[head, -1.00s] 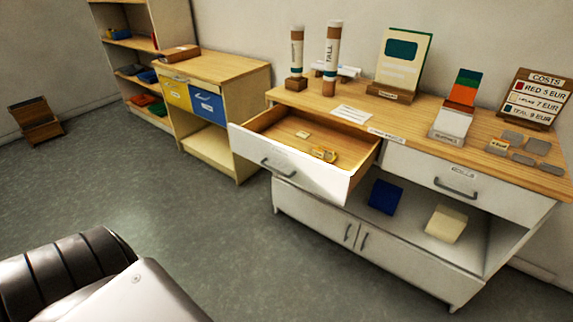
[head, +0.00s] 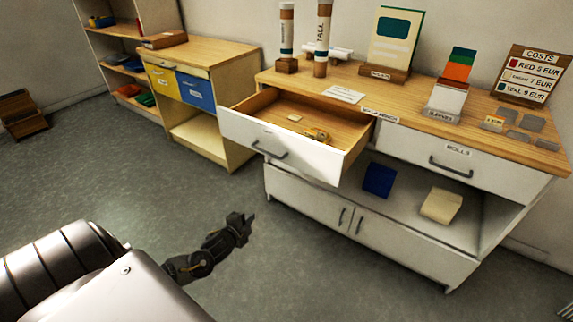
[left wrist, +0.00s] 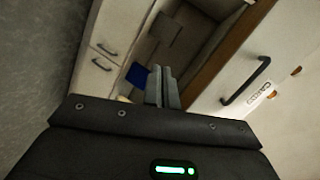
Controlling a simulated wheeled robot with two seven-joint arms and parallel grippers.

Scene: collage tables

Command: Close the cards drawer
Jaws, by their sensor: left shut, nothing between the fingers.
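The cards drawer (head: 300,158) is pulled well out of the left side of the white cabinet. Its white front has a grey bar handle (head: 268,149), and a small light piece and a yellowish item lie inside. In the left wrist view the drawer front (left wrist: 225,75) with its handle (left wrist: 245,82) and a label starting "CARD" is at the right. My left gripper (head: 246,221) is shut and empty, in front of and below the drawer, apart from it. Its fingers (left wrist: 162,87) show shut in the left wrist view.
The rolls drawer (head: 455,160) beside it is shut. The open shelf below holds a blue block (head: 379,181) and a cream block (head: 441,205). Tubes, signs and tiles stand on the cabinet top (head: 400,110). A smaller wooden table (head: 215,60) stands left. The floor in front is clear.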

